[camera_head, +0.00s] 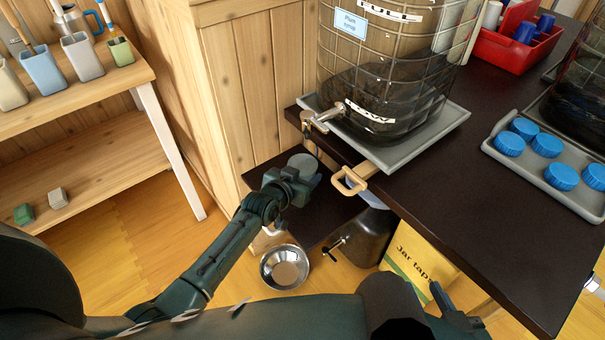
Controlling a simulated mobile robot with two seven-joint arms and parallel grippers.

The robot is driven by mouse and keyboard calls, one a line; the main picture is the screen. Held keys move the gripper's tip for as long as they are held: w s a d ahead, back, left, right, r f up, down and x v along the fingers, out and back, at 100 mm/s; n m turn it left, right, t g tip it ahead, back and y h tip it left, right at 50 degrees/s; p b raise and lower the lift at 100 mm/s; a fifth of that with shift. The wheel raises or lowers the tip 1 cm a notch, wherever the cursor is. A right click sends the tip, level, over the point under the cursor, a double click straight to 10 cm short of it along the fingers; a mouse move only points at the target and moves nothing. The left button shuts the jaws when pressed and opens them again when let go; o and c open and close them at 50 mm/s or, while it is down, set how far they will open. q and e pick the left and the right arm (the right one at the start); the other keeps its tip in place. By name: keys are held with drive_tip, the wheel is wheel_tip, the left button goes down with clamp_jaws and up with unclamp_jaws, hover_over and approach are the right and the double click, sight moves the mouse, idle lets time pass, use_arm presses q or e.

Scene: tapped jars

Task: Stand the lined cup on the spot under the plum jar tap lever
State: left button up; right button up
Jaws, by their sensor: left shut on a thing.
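The plum jar (385,75), a large clear vessel with a mesh of lines and a "Plum syrup" label, stands on a grey tray (440,132) at the counter's left end. Its metal tap (325,116) juts out over the counter's edge. My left gripper (297,178) is shut on a grey round-topped thing (303,161), probably the lined cup. It is below the tap, over a dark lower shelf (330,208). My gripper hides much of the cup, so its lines and whether it touches the shelf cannot be told. My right gripper (458,312) is low at the front, its jaws unclear.
A tray with blue caps (545,180) is right. Several cups stand on the left shelf (80,98).

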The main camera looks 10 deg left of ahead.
use_arm(q)
drive_tip(key=o, duration=1)
drive_tip(key=shift+o, duration=0.2)
